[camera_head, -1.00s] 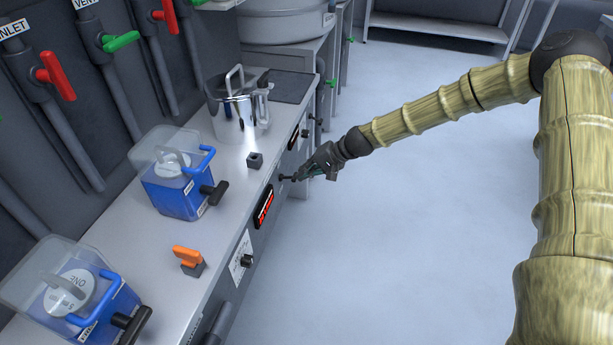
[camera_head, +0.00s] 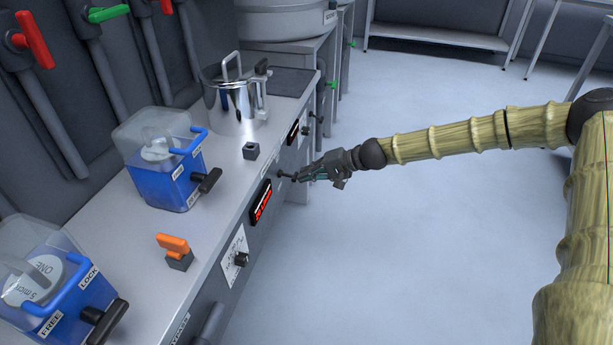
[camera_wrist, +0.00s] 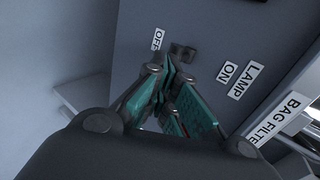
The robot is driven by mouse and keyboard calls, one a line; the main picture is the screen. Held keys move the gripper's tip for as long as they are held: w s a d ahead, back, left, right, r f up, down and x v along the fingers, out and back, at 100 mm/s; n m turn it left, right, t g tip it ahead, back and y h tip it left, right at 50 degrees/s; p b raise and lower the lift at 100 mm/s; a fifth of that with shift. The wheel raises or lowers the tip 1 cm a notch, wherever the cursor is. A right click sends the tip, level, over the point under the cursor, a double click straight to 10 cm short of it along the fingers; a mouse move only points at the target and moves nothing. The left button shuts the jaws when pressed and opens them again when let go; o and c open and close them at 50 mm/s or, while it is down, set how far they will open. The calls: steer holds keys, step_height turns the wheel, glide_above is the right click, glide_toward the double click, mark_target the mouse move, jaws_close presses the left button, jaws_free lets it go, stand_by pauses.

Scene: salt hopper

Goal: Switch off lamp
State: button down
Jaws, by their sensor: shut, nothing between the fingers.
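The lamp switch (camera_wrist: 183,51) is a small dark knob on a grey panel in the wrist view. It sits between an OFF label (camera_wrist: 157,39) and an ON label (camera_wrist: 228,73), with a LAMP label (camera_wrist: 247,82) beside the ON one. My gripper (camera_wrist: 170,72) is shut and empty, its teal-padded fingertips right by the switch and partly covering it. I cannot tell whether they touch it, or which way the switch is set. In the head view my gripper (camera_head: 288,176) points left at the bench's front face, where the switch is too small to make out.
The bench (camera_head: 203,233) holds two blue-based clear containers (camera_head: 165,182) (camera_head: 62,290), an orange-handled switch (camera_head: 174,250), a small dark block (camera_head: 250,150) and a steel pot (camera_head: 232,105). A red-lit display (camera_head: 261,205) and a black knob (camera_head: 241,259) are on its front.

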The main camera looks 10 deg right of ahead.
steer(key=shift+a+f+b, duration=0.1)
steer(key=shift+f+b, duration=0.9)
steer(key=shift+f, duration=0.2)
stand_by(0.5)
steer(key=shift+r+p, duration=0.45)
steer(key=shift+r, duration=0.4)
steer(key=p+v, duration=0.4)
steer(key=v, duration=1)
